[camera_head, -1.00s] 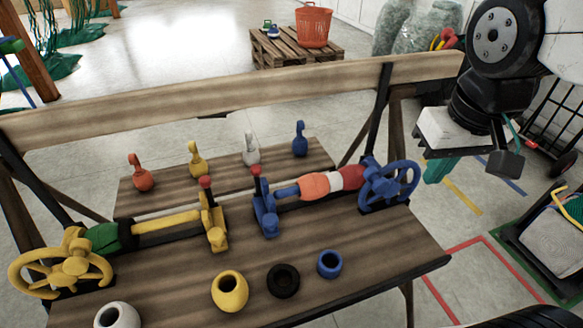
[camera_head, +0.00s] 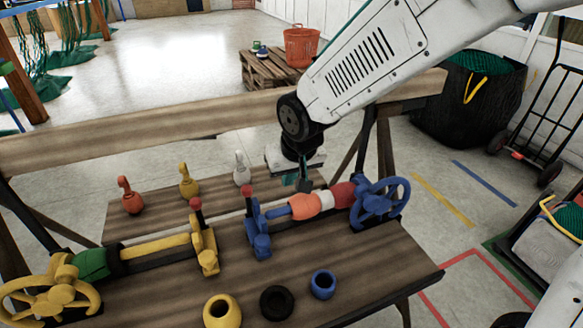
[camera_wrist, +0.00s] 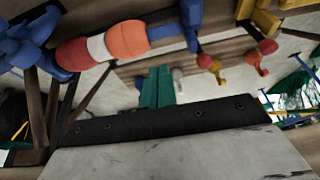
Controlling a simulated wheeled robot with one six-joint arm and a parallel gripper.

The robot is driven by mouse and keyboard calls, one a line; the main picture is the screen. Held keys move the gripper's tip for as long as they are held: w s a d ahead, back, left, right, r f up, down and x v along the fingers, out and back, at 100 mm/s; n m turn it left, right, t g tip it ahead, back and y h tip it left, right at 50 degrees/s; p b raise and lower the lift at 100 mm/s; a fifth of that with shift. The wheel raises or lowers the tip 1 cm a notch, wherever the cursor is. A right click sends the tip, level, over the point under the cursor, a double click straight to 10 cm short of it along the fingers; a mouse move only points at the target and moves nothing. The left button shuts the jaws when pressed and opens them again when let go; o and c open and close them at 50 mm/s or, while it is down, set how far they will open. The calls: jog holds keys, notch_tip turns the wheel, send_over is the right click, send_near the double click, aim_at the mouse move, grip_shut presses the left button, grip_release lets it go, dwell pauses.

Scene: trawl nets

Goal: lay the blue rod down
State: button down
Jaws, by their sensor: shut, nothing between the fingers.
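The blue rod (camera_head: 278,211) lies level on the bench, running from the blue stand (camera_head: 257,232) with a red knob to the blue handwheel (camera_head: 378,206). It carries an orange float (camera_head: 304,206), a white ring (camera_head: 326,199) and a dark red float (camera_head: 343,194). In the wrist view a short bare piece of the rod (camera_wrist: 164,31) shows beside the orange float. My gripper (camera_wrist: 157,76) has its teal fingers together with nothing between them. In the head view my gripper (camera_head: 291,180) is over the rear plank, behind the rod and apart from it.
A yellow rod (camera_head: 158,246) with a green float lies at the left. Red, yellow and white hooked weights (camera_head: 242,172) stand on the rear plank. Yellow, black and blue rings (camera_head: 323,284) stand at the front. A wooden beam (camera_head: 130,120) crosses behind.

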send_over(281, 211)
notch_tip(281, 211, down, 7)
jog(key=shift+s+d+f, duration=0.1)
jog(key=shift+s+d, duration=0.05)
jog(key=shift+d, duration=0.3)
jog(key=f, duration=0.2)
jog(key=shift+s+a+f, duration=0.1)
jog(key=shift+a+f, duration=0.2)
jog(key=shift+s+d+f, duration=0.1)
jog(key=shift+f, duration=0.25)
